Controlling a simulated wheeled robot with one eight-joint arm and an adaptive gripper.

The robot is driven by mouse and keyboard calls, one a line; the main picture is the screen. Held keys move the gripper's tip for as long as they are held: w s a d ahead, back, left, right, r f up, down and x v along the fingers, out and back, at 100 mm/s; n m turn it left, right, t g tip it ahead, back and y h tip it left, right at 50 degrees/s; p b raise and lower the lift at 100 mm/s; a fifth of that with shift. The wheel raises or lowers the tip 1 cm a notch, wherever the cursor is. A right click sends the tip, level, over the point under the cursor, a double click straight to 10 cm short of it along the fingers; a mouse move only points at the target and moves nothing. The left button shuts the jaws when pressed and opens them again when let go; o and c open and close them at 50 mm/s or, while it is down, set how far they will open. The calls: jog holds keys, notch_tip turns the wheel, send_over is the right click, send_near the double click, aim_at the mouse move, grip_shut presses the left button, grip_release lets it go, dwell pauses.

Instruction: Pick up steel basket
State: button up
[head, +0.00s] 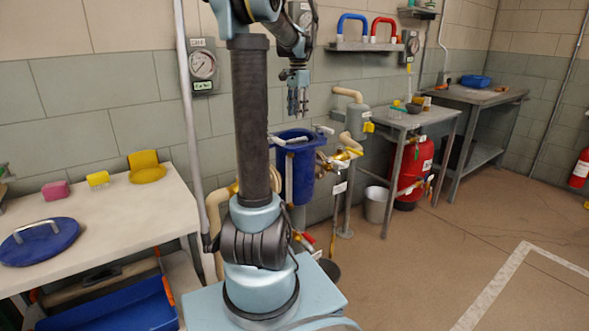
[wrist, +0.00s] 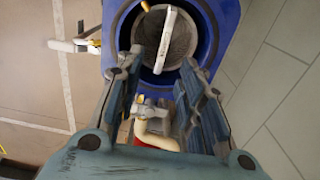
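The steel basket (wrist: 183,46) sits inside the open blue housing (wrist: 229,12) in the wrist view. It is a grey mesh cup with a pale bar handle (wrist: 166,38) across its mouth. In the head view the blue housing (head: 302,172) stands by the wall, and its walls hide most of the basket. My gripper (head: 298,108) points down above the housing. In the wrist view my gripper (wrist: 162,60) is open and empty, its fingers spread to either side of the handle's line, apparently not touching it.
A blue lid (head: 38,242) with a handle lies on the left bench (head: 120,215), beside sponges and a yellow item. Pipes and brass valves (head: 343,160) crowd the housing. A grey bucket (head: 376,204) and red tank (head: 412,170) stand right.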

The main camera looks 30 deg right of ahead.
aim_at(296, 141)
notch_tip(296, 141, down, 8)
jog(key=shift+f, duration=0.1)
jog(key=f, duration=0.2)
jog(key=w+f, duration=0.1)
jog(key=f, duration=0.1)
jog(key=shift+f, duration=0.15)
jog(key=shift+s+f, duration=0.1)
jog(key=shift+f, duration=0.45)
jog(key=shift+c, duration=0.2)
grip_shut()
